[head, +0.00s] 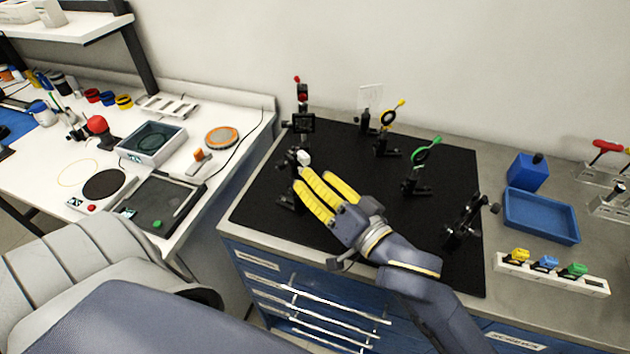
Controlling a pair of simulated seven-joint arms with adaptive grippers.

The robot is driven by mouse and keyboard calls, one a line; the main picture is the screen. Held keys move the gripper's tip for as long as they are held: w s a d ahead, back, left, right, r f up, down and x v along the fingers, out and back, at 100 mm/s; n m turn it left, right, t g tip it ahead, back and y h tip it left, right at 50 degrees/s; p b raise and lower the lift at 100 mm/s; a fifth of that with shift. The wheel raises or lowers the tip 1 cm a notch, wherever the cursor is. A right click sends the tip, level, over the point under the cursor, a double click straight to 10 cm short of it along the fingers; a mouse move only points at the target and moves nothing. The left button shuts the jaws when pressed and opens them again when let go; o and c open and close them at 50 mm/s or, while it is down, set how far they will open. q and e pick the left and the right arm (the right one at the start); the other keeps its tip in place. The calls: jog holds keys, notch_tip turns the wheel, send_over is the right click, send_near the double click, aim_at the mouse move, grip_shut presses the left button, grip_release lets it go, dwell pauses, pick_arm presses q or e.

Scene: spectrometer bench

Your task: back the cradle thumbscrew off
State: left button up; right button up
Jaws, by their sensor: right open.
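My right gripper (309,178) has yellow fingers. It is open over the left part of the black breadboard (345,143), its fingertips pointing to the back left. Just beyond the fingertips is a small white knob (304,158) on a black post mount (289,163). The fingers seem apart from the knob, but I cannot tell the gap. The lower part of this mount is partly behind the fingers. A black angled holder (466,218) with a round black knob (495,208) stands at the board's right. I cannot tell which knob is the cradle thumbscrew. My left gripper is out of view.
A red-topped mount (302,95) stands at the back left. A blue tray (541,217) and a white clip rack (552,275) lie right of the board.

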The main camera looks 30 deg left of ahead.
jog(key=shift+c, duration=0.3)
grip_shut()
